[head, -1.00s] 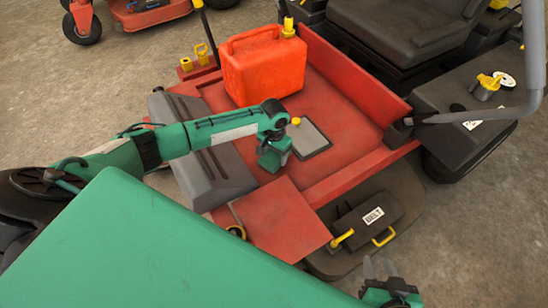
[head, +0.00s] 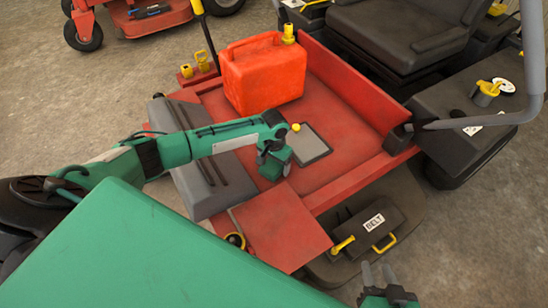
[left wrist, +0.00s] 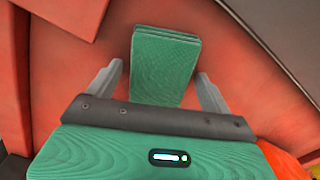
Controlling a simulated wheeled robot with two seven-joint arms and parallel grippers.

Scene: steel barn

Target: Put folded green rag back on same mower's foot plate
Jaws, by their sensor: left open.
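The folded green rag (left wrist: 163,66) lies on the mower's red foot plate (left wrist: 240,75) in the left wrist view, its stacked layers showing at one end. The foot plate (head: 345,170) is also in the head view. My left gripper (left wrist: 159,69) is open, its grey fingers on either side of the rag with visible gaps. In the head view my left gripper (head: 274,163) is low over the foot plate, and I cannot tell the rag from the green hand there. My right gripper (head: 377,270) is at the bottom edge, its fingers apart.
A red fuel can (head: 262,75) stands on the mower behind my left gripper. A grey pad (head: 309,146) lies just right of it. A red cover (head: 280,230) is in front, with a black case marked BELT (head: 368,225) to its right. The mower's seat (head: 395,40) is at the back.

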